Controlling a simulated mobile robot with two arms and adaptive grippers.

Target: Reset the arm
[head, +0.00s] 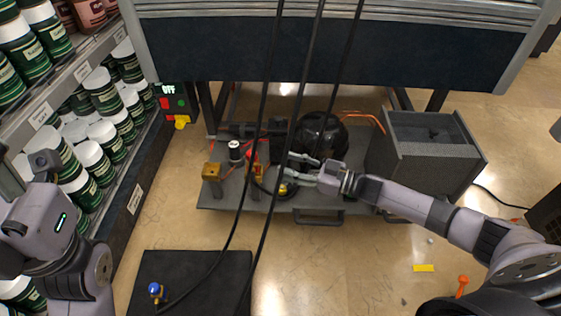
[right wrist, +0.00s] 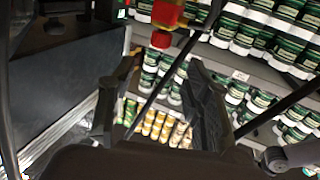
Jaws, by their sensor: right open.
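My right arm reaches in from the right in the head view, over the vacuum pump cart (head: 250,207). Its gripper (head: 293,168) is near the hose and brass fittings, in front of the black round tank (head: 320,135). In the right wrist view the two fingers of this gripper (right wrist: 155,115) stand apart with nothing clearly held between them. A red and brass fitting (right wrist: 166,18) shows beyond the fingers at the top; contact cannot be told. My left arm is folded at the left edge of the head view beside the shelf, and its gripper is out of view.
Shelves of green and white jars (head: 88,160) line the left. A dark bench (head: 340,50) spans the top, and black cables hang across the middle. A grey perforated box (head: 430,165) stands at the cart's right.

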